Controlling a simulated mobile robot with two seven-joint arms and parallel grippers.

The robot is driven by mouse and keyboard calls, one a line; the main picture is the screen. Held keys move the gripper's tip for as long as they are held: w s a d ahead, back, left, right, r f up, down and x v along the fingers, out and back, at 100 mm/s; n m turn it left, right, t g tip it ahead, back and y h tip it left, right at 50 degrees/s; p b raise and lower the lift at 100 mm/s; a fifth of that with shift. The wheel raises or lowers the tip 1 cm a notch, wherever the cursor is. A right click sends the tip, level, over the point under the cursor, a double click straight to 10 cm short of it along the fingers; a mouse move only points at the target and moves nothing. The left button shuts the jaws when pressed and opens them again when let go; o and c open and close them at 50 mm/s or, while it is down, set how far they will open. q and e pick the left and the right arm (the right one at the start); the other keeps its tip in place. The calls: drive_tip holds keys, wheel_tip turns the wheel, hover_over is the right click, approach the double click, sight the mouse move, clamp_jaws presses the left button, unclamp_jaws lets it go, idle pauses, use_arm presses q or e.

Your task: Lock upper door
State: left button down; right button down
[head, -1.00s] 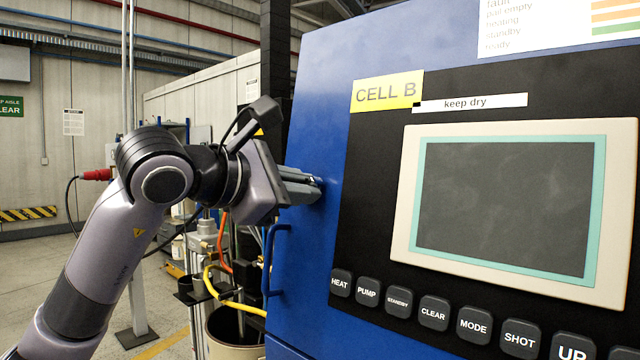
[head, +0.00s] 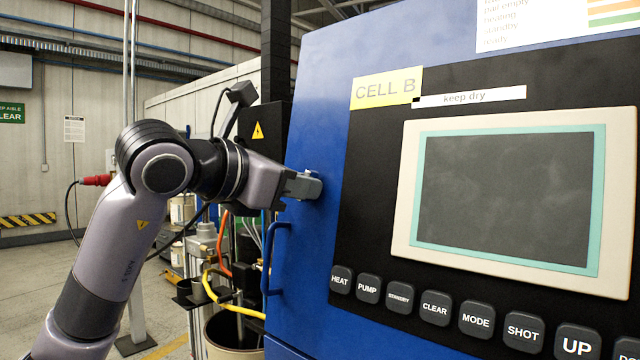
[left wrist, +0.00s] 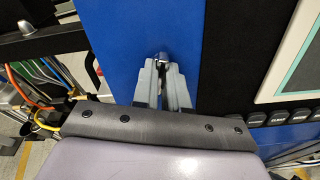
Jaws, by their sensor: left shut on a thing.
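The upper door (head: 310,120) is the blue panel of the cabinet, and it looks closed. My left gripper (head: 306,186) is at the door's left side, with its fingertips against the blue face, above the blue handle (head: 275,258). In the left wrist view my left gripper (left wrist: 162,72) is shut on a small metallic lock piece (left wrist: 161,57) on the door. The fingers mostly hide this piece, so its exact shape and angle cannot be told. My right gripper is not in view.
The control panel's screen (head: 508,195) and its row of dark buttons (head: 435,308) lie right of my left gripper. Hoses, including a yellow one (head: 232,303), and an open drum (head: 232,335) stand below left. Open floor lies farther left.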

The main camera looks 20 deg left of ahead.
use_arm(q)
drive_tip(key=shift+n, duration=0.7)
drive_tip(key=shift+n, duration=1.1)
drive_tip(key=c, duration=1)
unclamp_jaws()
drive_tip(key=shift+s+b, duration=0.1)
drive_tip(key=shift+b, duration=0.2)
drive_tip(key=b+v, duration=0.1)
drive_tip(key=v, duration=0.8)
